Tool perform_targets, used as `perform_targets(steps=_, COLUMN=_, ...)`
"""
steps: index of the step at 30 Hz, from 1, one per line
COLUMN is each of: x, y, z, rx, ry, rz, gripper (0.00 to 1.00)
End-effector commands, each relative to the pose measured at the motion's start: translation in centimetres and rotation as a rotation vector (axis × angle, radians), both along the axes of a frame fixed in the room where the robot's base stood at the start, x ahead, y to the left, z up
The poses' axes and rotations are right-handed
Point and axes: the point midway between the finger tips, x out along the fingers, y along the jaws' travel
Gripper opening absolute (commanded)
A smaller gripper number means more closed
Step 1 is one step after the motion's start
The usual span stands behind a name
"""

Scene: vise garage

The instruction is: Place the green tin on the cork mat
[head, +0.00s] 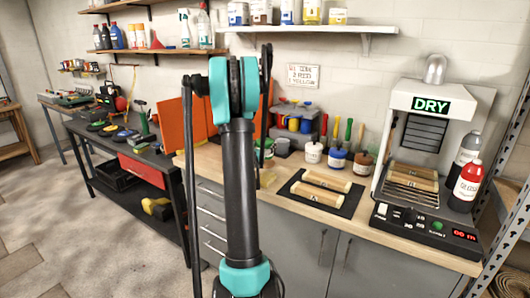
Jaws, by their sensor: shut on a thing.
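My own arm stands upright in the middle of the head view and covers part of the wooden workbench (385,222). My gripper is not visible; the arm's teal joint and dark links block the view there.
A black mat (346,208) with two wooden pieces lies on the bench. Several paint pots, including a blue-labelled one (337,159), stand behind it. A white drying unit (449,99) and bottles (467,181) fill the right end. A dark table (95,140) stands left.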

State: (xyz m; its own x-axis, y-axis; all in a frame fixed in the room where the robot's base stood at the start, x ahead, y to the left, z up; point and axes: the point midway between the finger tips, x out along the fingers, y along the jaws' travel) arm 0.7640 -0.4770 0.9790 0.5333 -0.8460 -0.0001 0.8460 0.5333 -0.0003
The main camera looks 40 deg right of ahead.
Motion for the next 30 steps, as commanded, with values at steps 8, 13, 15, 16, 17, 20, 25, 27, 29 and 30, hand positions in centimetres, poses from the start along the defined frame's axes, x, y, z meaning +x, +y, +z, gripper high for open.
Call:
perform_targets(steps=8, x=0.0, y=0.0, z=-2.9, rx=0.0, ry=0.0, rz=0.0, gripper=0.08)
perform_targets(steps=13, x=0.0, y=0.0, z=-3.1, rx=0.0, ry=0.0, rz=0.0, gripper=0.08)
perform_targets(steps=15, x=0.0, y=0.0, z=-3.1, rx=0.0, ry=0.0, rz=0.0, gripper=0.08)
perform_targets(steps=16, x=0.0, y=0.0, z=-3.1, rx=0.0, ry=0.0, rz=0.0, gripper=0.08)
perform_targets(steps=17, x=0.0, y=0.0, z=-3.1, rx=0.0, ry=0.0, rz=0.0, gripper=0.08)
perform_targets(steps=20, x=0.0, y=0.0, z=-3.3, rx=0.0, ry=0.0, rz=0.0, gripper=0.08)
perform_targets(steps=25, x=0.0, y=0.0, z=-3.3, rx=0.0, ry=0.0, rz=0.0, gripper=0.8)
perform_targets(steps=27, x=0.0, y=0.0, z=-3.3, rx=0.0, ry=0.0, rz=0.0, gripper=0.83)
perform_targets(steps=29, x=0.0, y=0.0, z=-3.3, rx=0.0, ry=0.0, rz=0.0, gripper=0.83)
perform_targets(steps=30, x=0.0, y=0.0, z=-3.3, rx=0.0, ry=0.0, rz=0.0, gripper=0.83)
